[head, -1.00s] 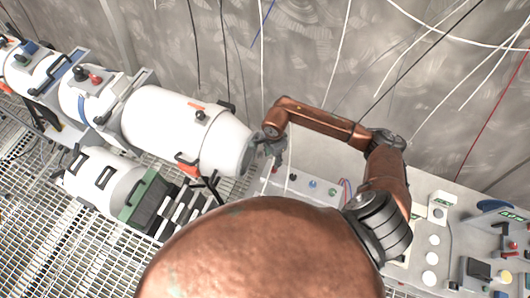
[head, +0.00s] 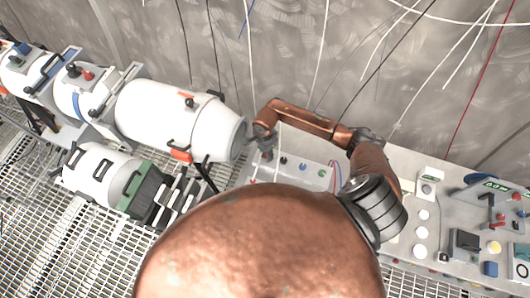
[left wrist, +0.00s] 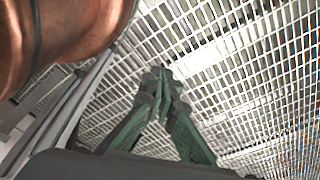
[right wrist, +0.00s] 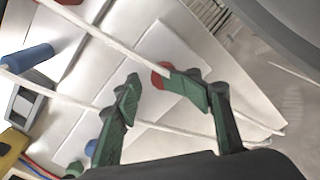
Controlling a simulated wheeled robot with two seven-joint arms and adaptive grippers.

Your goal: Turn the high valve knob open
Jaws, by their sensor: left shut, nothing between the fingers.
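My right gripper (head: 265,149) hangs above the left end of a pale control panel (head: 295,178), beside the end of a large white cylinder. In the right wrist view, this gripper (right wrist: 156,84) is open, with its green fingers apart. A round red knob (right wrist: 158,76) shows on the white panel, partly covered by the right-hand fingertip; I cannot tell whether they touch or whether it is the high valve knob. My left gripper (left wrist: 161,80) is shut and empty above the floor grating in the left wrist view; it is hidden in the head view.
White cables (right wrist: 95,42) cross close to the right fingers. A blue knob (right wrist: 27,58) stands on the panel. Switches and a black box (head: 465,242) are at right.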

